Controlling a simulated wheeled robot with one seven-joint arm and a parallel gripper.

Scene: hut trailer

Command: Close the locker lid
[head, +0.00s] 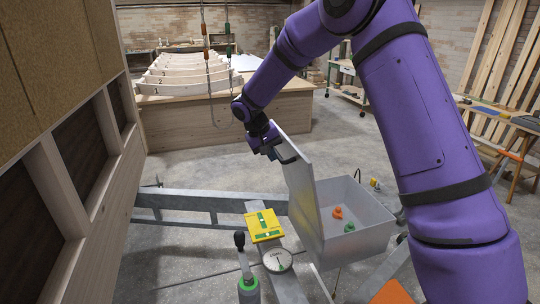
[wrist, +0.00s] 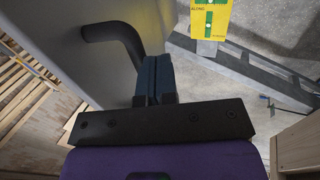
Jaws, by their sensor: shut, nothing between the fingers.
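The grey locker (head: 362,234) stands right of centre in the head view, open at the top. Its lid (head: 302,190) stands raised, nearly upright, along the left side. An orange piece (head: 337,213) and a green piece (head: 349,228) lie inside. A dark handle (head: 289,152) is near the lid's top edge; it also shows in the wrist view (wrist: 118,36), curving out from the grey lid (wrist: 112,72). My gripper (head: 276,150) is at the outer left face of the lid, fingers shut and empty (wrist: 154,62), close beside the handle. Whether they touch it I cannot tell.
A yellow plate (head: 263,225) and a round gauge (head: 277,260) sit on the steel frame (head: 208,202) left of the locker. A timber wall (head: 70,165) borders the left. Open concrete floor lies beyond.

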